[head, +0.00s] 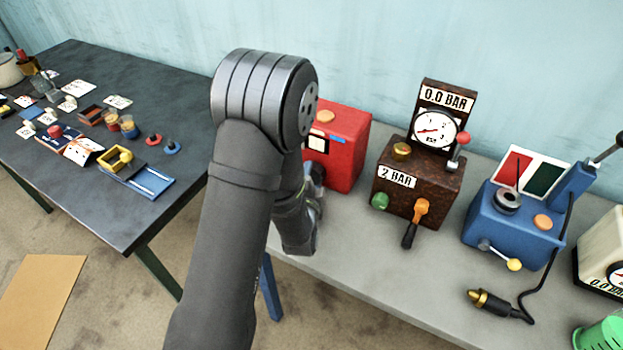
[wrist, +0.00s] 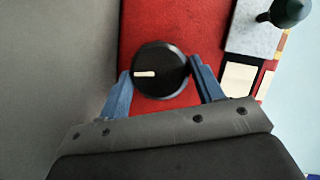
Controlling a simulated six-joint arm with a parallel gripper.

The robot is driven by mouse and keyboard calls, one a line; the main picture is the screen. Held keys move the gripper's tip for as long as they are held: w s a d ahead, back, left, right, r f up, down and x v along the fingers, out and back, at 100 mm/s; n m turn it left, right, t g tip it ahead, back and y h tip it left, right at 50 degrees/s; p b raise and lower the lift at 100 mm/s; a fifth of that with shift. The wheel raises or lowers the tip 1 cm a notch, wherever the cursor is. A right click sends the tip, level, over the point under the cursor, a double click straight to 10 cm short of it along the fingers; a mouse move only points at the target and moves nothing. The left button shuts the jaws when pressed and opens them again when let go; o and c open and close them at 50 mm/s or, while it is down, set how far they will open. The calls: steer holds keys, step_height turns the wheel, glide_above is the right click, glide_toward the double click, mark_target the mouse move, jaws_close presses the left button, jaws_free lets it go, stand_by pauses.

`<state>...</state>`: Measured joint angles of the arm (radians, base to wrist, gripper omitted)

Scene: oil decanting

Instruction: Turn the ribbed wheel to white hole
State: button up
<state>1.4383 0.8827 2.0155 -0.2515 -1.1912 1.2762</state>
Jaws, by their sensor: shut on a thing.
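A round black wheel (wrist: 160,69) with a short white mark on its left side sits on the face of the red box (wrist: 177,22). I take it for the ribbed wheel; ribs are hard to make out. The blue fingers of my gripper (wrist: 161,72) are closed on its sides in the wrist view. In the head view my arm hides the wheel and most of my gripper in front of the red box (head: 346,140). I cannot make out a white hole; pale square patches (wrist: 238,79) lie right of the wheel.
A grey plate with a dark green knob (wrist: 288,12) is at upper right in the wrist view. In the head view, a brown gauge box (head: 415,180) and a blue box (head: 510,228) stand right of the red box. A dark table (head: 150,90) with small items is at left.

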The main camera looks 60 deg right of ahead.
steer(key=shift+m+t, duration=0.3)
steer(key=shift+m, duration=0.4)
steer(key=shift+h, duration=0.3)
steer(key=o, duration=1)
steer(key=shift+c, duration=0.2)
steer(key=v, duration=1.7)
steer(key=shift+s+a, duration=0.15)
steer(key=shift+a, duration=0.05)
